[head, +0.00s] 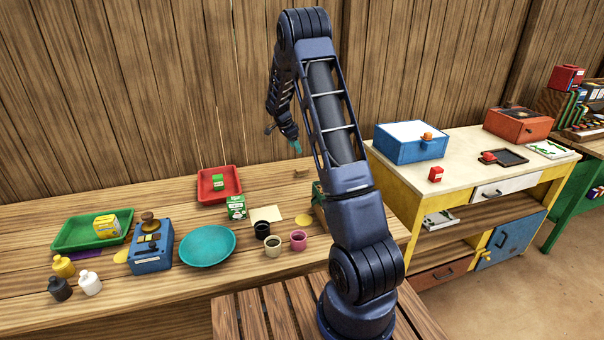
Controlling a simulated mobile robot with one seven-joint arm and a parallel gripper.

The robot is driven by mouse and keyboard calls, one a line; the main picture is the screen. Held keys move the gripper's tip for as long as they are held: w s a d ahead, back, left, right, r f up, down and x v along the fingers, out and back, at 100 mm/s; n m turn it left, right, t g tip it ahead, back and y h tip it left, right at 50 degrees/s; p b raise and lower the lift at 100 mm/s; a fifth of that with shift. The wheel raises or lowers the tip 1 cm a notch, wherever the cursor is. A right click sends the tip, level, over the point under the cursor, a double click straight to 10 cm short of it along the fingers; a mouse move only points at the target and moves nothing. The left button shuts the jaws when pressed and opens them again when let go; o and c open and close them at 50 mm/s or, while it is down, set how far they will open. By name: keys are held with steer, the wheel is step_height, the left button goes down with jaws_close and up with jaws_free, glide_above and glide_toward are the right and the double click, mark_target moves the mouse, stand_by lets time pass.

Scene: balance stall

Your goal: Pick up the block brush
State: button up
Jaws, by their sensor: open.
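A small tan wooden block (302,173), which looks like the block brush, lies near the back edge of the wooden table. It is too small to make out any bristles. My gripper (295,147) hangs in the air near the plank wall, above and slightly left of the block in the picture. It is open, with a teal tip showing, and nothing is seen between the fingers. It is apart from the block.
On the table are a red tray (200,198), a green tray (68,240), a blue balance (152,262), a teal dish (208,263), a green-and-white box (236,207) and several cups and bottles. My arm hides part of a green container (319,212). A yellow-sided cabinet (460,160) stands right.

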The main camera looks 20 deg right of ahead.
steer(key=m, duration=0.1)
glide_toward(302, 168)
steer(key=shift+h, duration=0.3)
steer(key=shift+s+a+x, duration=0.15)
steer(key=shift+x, duration=2.4)
steer(key=shift+s+a+x, duration=0.1)
steer(key=shift+a+x, duration=0.05)
steer(key=shift+x, duration=2.35)
steer(key=shift+f, duration=0.1)
steer(key=c, duration=1.1)
steer(key=shift+o, duration=0.2)
